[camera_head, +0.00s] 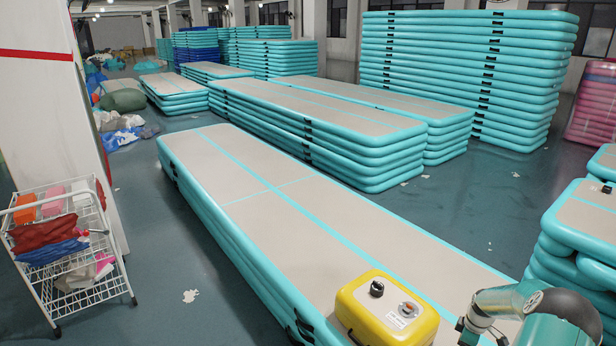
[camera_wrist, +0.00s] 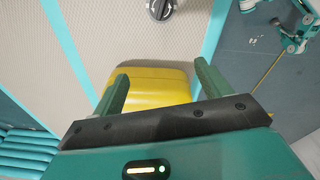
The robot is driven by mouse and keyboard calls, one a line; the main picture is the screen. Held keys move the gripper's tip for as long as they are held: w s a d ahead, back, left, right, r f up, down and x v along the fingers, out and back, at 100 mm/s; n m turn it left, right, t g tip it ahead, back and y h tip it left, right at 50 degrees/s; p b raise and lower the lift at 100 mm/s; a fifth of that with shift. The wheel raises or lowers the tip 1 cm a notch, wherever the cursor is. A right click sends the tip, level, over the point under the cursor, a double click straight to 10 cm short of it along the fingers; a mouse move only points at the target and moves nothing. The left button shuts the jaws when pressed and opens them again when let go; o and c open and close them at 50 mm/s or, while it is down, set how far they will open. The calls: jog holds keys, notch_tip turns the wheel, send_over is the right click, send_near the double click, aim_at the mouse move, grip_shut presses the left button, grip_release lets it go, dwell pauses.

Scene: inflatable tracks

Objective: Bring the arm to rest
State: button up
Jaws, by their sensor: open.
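My arm shows at the lower right of the head view, and its end is partly cut off by the frame edge. In the wrist view my gripper (camera_wrist: 161,72) is open, with two green fingers set wide apart and nothing gripped between them. A yellow box (camera_wrist: 152,88) shows beyond the fingers; I cannot tell the gap to it. In the head view the yellow box (camera_head: 388,312), with a dark knob and a label on top, sits on the near end of a teal and beige inflatable track (camera_head: 300,205), left of my arm.
More inflatable tracks (camera_head: 320,115) lie stacked behind, with a tall stack (camera_head: 465,75) at the back right and a shorter one (camera_head: 575,235) at the right. A white wire cart (camera_head: 75,250) stands at the left beside a white pillar (camera_head: 50,110). Dark green floor between is mostly clear.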

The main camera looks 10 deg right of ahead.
jog(key=w+a+r+h, duration=0.1)
jog(key=w+a+r, duration=0.15)
jog(key=r, duration=0.35)
jog(key=w+a+r, duration=0.2)
jog(key=a+r, duration=0.2)
jog(key=r, duration=0.3)
jog(key=a+r+m+t+h, duration=0.1)
jog(key=a+r+m, duration=0.2)
jog(key=a+r, duration=1.7)
jog(key=s+a+r+m+t, duration=0.2)
jog(key=s+a+r, duration=0.7)
jog(key=a+r, duration=0.15)
jog(key=s+a+m+t+y, duration=0.1)
jog(key=s+a+m, duration=0.2)
jog(key=s+a, duration=0.6)
jog(key=s, duration=0.4)
jog(key=shift+a+r+t+y, duration=0.35)
jog(key=shift+r+t+y, duration=0.05)
